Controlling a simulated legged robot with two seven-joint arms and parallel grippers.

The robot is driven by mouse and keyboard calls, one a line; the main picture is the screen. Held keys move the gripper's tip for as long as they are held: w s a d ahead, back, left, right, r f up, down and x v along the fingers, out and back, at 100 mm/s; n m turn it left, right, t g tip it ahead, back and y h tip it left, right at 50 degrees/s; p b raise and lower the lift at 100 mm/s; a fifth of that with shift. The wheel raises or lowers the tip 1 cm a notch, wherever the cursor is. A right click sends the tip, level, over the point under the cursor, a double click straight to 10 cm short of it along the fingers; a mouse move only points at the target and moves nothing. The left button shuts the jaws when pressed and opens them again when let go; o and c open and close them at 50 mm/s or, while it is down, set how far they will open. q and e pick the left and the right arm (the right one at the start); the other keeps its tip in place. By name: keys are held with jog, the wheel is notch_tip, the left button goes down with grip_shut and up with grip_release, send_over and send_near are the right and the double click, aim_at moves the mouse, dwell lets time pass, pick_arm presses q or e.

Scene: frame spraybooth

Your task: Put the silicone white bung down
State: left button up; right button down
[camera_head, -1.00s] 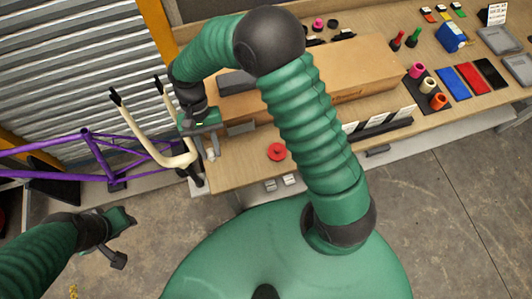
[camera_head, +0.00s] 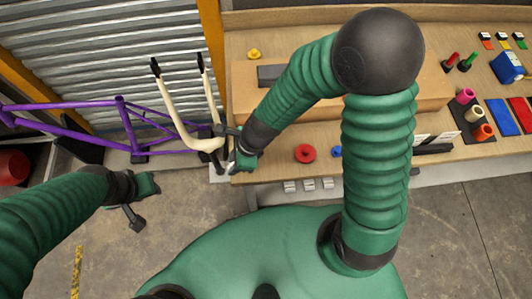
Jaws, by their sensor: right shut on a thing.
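My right gripper (camera_head: 232,160) is shut at the left front corner of the wooden bench (camera_head: 275,172), close beside the lower end of the cream fork (camera_head: 183,130). A small pale piece, which I take for the white bung (camera_head: 232,168), shows at its fingertips. Most of it is hidden by the fingers, so I cannot tell whether it touches the bench. My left gripper (camera_head: 146,202) is open and empty above the concrete floor, away from the bench.
A purple bike frame (camera_head: 122,120) joins the fork at left. Bare bench lies around the red ring.

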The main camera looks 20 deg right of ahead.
jog(key=d, duration=0.2)
jog(key=w+d, duration=0.1)
jog(key=d, duration=0.5)
jog(key=shift+w+d+f+p, duration=0.1)
jog(key=shift+w+f+p, duration=0.2)
jog(key=shift+f+p, duration=0.1)
jog(key=f, duration=0.1)
jog(key=f+b, duration=0.1)
jog(key=shift+d+f, duration=0.2)
jog(key=shift+f, duration=0.6)
jog(key=c, duration=1.1)
grip_release()
jog(key=shift+c, duration=0.2)
